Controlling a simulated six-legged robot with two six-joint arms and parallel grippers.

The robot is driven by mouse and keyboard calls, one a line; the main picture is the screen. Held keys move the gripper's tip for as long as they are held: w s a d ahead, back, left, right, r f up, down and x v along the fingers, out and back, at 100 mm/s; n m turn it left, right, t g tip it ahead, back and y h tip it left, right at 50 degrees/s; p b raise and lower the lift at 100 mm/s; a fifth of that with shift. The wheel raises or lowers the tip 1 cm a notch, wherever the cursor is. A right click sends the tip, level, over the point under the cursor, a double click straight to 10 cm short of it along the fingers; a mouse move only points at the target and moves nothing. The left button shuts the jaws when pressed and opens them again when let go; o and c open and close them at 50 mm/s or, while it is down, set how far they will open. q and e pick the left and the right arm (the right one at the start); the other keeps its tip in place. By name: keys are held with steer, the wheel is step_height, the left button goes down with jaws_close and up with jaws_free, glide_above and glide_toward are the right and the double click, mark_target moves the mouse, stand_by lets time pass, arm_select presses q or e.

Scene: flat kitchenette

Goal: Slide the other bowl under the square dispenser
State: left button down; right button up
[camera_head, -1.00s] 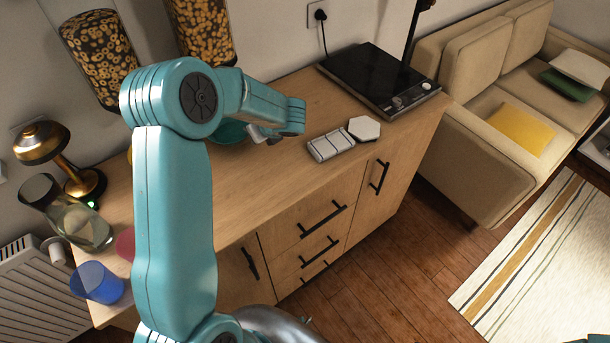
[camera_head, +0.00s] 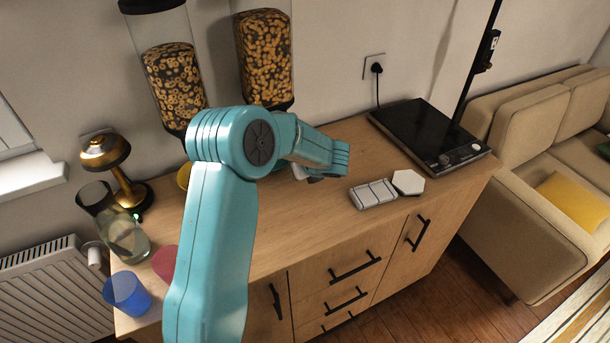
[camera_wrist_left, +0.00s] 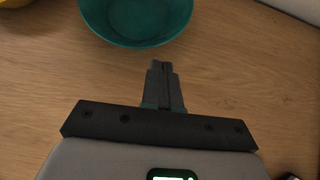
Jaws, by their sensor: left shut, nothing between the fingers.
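A teal bowl (camera_wrist_left: 137,18) sits on the wooden counter at the top of the left wrist view; my arm hides it in the head view. My left gripper (camera_wrist_left: 160,66) is shut and empty, its fingertips a little short of the bowl's near rim. A yellow bowl (camera_head: 184,175) shows partly behind my left arm, and its edge shows in the wrist view (camera_wrist_left: 12,3). Two clear dispensers of brown rings stand at the back, one left (camera_head: 174,80) and one right (camera_head: 264,60). Their lower parts are hidden. My right gripper is not in view.
A brass lamp (camera_head: 107,152), dark glassware (camera_head: 125,232), a blue cup (camera_head: 127,292) and a red cup (camera_head: 165,262) crowd the counter's left end. A white divided tray (camera_head: 373,194), a white hexagonal piece (camera_head: 408,182) and a black hob (camera_head: 430,134) lie to the right.

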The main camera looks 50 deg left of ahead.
arm_select(q)
steer(key=v, duration=1.1)
steer(key=shift+d+f+b, duration=0.3)
